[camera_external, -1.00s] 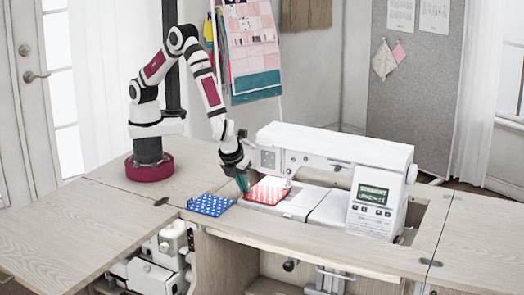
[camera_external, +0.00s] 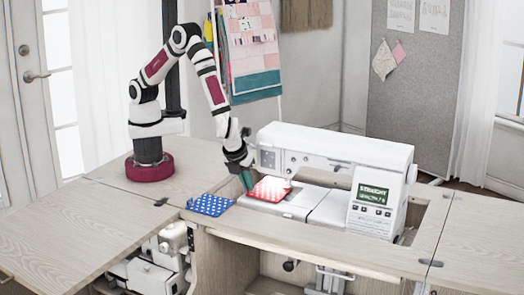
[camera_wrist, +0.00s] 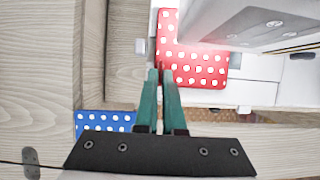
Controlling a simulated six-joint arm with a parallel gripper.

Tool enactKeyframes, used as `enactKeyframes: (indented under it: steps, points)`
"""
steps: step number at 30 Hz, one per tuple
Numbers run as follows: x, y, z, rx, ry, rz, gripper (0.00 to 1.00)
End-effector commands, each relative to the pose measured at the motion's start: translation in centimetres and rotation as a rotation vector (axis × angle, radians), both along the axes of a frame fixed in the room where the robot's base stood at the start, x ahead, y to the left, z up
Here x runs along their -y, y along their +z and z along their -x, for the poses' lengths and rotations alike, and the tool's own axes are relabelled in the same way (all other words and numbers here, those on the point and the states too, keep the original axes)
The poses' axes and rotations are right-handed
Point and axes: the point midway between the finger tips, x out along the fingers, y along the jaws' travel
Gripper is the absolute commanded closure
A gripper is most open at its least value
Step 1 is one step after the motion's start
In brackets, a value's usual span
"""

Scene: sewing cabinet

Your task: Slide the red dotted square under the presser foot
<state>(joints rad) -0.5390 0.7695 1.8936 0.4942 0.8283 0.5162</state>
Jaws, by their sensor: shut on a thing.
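The red square with white dots (camera_external: 268,191) lies flat on the white bed of the sewing machine, at its left end under the machine head. In the wrist view the red square (camera_wrist: 205,66) is partly covered by the head at upper right. My gripper (camera_external: 247,183) has green fingers and is shut on the red square's near left edge. In the wrist view the fingertips of my gripper (camera_wrist: 160,72) meet at that edge. The presser foot is not clearly visible; the head and glare hide that area.
A blue square with white dots (camera_external: 209,205) lies on the cabinet top left of the bed; it also shows in the wrist view (camera_wrist: 103,121). The white sewing machine (camera_external: 335,150) overhangs the bed. The wooden cabinet top (camera_external: 75,228) is clear at left.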

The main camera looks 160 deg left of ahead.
Motion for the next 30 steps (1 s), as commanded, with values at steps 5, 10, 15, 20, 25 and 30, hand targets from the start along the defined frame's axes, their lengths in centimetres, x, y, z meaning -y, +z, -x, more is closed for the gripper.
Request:
enactKeyframes:
  steps: [5, 10, 15, 20, 25, 30]
  points:
    - [-0.05, -0.01, 0.06, 0.000, 0.000, 0.000, 1.00]
    - [-0.03, -0.05, 0.04, 0.000, 0.000, 0.000, 1.00]
    - [-0.04, -0.05, 0.03, 0.000, 0.000, 0.000, 0.83]
    - [-0.03, -0.05, 0.04, 0.000, 0.000, 0.000, 0.59]
    - [-0.03, -0.05, 0.04, 0.000, 0.000, 0.000, 0.59]
    - [0.18, 0.62, -0.26, 0.003, -0.001, -0.001, 0.59]
